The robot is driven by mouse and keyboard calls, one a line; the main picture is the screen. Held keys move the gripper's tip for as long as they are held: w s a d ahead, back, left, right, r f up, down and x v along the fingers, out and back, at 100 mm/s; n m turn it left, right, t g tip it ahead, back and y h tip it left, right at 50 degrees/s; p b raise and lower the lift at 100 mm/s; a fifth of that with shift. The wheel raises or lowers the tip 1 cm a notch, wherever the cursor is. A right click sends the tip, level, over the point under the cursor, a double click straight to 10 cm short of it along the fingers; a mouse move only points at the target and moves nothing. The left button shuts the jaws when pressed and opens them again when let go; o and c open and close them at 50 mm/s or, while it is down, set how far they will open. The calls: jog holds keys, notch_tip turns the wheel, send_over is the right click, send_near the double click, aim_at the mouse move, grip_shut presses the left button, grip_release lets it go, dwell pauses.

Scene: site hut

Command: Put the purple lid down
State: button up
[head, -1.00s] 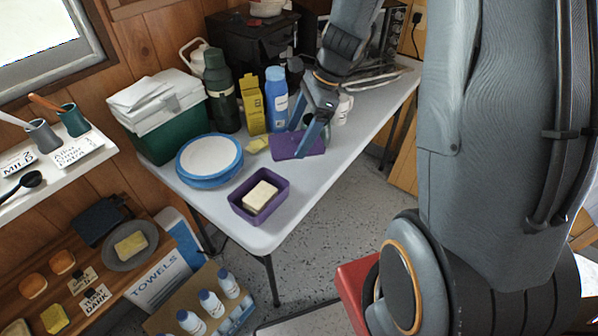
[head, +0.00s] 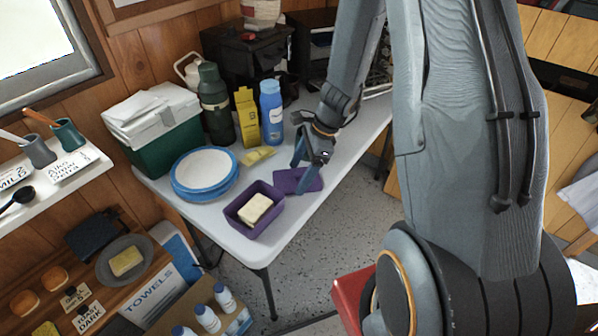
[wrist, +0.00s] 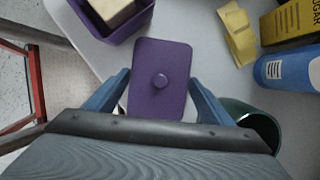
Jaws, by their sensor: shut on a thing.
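The purple lid (head: 297,181) is a flat rounded rectangle with a round knob, seen knob up in the wrist view (wrist: 160,60). My gripper (head: 303,172) is shut on the lid, with one blue finger on each side of it in the wrist view (wrist: 160,92). The lid is level, just right of the purple tub (head: 238,219), over the table's front part. I cannot tell whether it touches the tabletop. The tub is open and holds a pale block (head: 255,208).
The white table (head: 222,233) also bears blue-rimmed plates (head: 205,172), a yellow sponge (head: 257,156), a yellow carton (head: 247,118), a blue bottle (head: 271,114), a green flask (head: 214,105) and a green cooler (head: 165,150). A dark green round thing (wrist: 262,122) is near my right finger in the wrist view.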

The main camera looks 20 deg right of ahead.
jog(key=shift+f, duration=0.1)
jog(key=o, duration=1)
jog(key=w+v, duration=0.1)
jog(key=v, duration=1.1)
jog(key=s+a+r+n+h, duration=0.1)
jog(key=s+a+n, duration=0.1)
jog(key=s+n, duration=0.3)
jog(key=s+a+r+n+h, duration=0.1)
jog(key=s+a+n+h, duration=0.1)
jog(key=s+n, duration=0.3)
jog(key=s+a+r+n+h, duration=0.1)
jog(key=s+n, duration=0.4)
jog(key=n, duration=0.5)
jog(key=shift+s+a+b, duration=0.15)
jog(key=shift+a+b, duration=0.2)
jog(key=shift+a, duration=0.4)
